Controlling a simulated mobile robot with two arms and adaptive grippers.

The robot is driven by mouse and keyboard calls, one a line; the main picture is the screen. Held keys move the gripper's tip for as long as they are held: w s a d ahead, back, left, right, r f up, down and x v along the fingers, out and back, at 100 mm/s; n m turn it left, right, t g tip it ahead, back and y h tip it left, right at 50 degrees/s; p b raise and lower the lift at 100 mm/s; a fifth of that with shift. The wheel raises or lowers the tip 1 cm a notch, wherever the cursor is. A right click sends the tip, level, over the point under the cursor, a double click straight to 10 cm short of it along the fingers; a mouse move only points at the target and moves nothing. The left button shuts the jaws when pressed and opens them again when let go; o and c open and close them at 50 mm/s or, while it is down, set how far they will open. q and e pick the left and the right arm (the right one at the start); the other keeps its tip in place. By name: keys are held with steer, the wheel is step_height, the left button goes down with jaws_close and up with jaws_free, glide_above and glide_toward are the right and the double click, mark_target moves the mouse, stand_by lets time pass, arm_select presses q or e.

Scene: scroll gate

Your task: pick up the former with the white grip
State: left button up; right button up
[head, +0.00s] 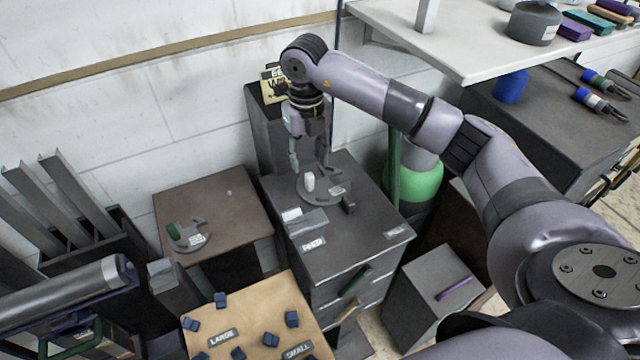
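The former with the white grip (309,182) is a flat grey curved plate with an upright white cylinder and a small pale label. It lies on top of the dark grey drawer cabinet (352,238), near its back. My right gripper (309,168) hangs fingers down just above and behind it. Its two fingers are spread apart with nothing seen between them. I cannot tell whether a fingertip touches the former. A similar former with a green grip (173,230) lies on the brown-topped table (225,205) to the left. My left gripper is not in view.
A grey block (306,222) and a labelled plate sit in front of the former. A tall dark stand with a yellow sign (270,85) rises behind. A green-and-grey drum (415,180) stands right. A tan board (255,310) with several blue cubes lies in front.

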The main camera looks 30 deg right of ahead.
mark_target(310, 175)
step_height(310, 175, down, 2)
steer(key=shift+f, duration=0.15)
steer(key=shift+d+f+p, duration=0.1)
steer(key=shift+f+p, duration=0.25)
steer(key=shift+p, duration=0.1)
steer(key=f, duration=0.1)
steer(key=f+p, duration=0.1)
steer(key=f, duration=0.1)
steer(key=shift+w+d+f, duration=0.2)
steer(key=shift+f, duration=0.5)
jaws_close()
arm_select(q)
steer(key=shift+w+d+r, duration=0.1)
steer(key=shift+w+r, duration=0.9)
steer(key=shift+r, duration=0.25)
arm_select(e)
steer(key=shift+w+r, duration=0.1)
steer(key=shift+r, duration=0.05)
